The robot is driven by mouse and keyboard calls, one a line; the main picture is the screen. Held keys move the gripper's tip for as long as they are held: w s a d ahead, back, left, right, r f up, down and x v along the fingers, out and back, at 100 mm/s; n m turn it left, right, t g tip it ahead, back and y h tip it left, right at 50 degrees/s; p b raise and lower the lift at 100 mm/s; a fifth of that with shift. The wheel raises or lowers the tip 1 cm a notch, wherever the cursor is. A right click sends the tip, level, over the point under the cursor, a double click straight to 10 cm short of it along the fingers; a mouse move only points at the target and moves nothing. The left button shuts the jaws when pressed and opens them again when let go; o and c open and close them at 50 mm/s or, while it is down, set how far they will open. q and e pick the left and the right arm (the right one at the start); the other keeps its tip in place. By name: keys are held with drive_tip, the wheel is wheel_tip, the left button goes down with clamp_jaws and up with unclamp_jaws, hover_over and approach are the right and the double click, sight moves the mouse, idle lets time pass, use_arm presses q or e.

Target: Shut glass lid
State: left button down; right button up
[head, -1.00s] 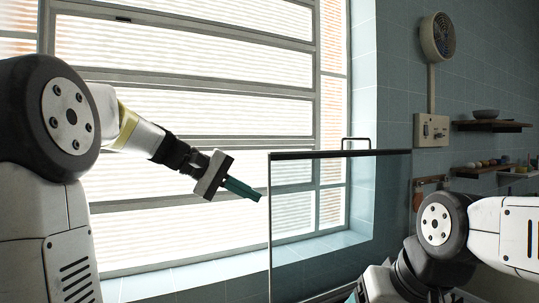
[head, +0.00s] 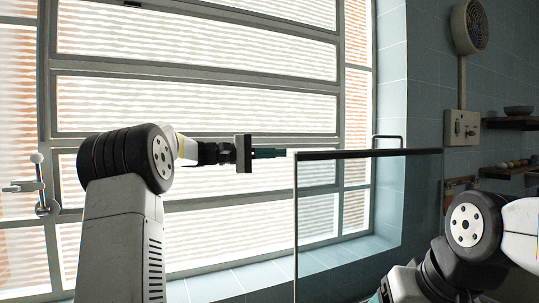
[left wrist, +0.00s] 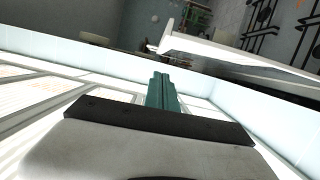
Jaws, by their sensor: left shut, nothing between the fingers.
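The glass lid (head: 370,153) stands upright, open, in the head view. It is a clear pane with a dark top edge and a bar handle (head: 388,140) on that edge. Its lower part runs out of the picture. My left gripper (head: 283,153) is shut and empty, level with the lid's top edge. Its teal fingertips point right, close to the lid's top left corner; I cannot tell whether they touch. The shut fingers also show in the left wrist view (left wrist: 163,92), with a pale panel beyond them that may be the lid. My right gripper is not visible.
A slatted window (head: 200,105) fills the back, with a tiled sill (head: 320,262) below. My right arm is at the lower right, close to the lid's right side. Shelves (head: 510,122) and a wall fan (head: 470,26) are at the far right.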

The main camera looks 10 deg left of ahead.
use_arm(q)
drive_tip(key=shift+s+d, duration=0.45)
drive_tip(key=shift+d, duration=0.25)
drive_tip(key=shift+s+d, duration=0.45)
drive_tip(key=shift+d, duration=0.25)
drive_tip(key=shift+s+d, duration=0.45)
drive_tip(key=shift+d, duration=0.25)
drive_tip(key=shift+s+d+r, duration=0.1)
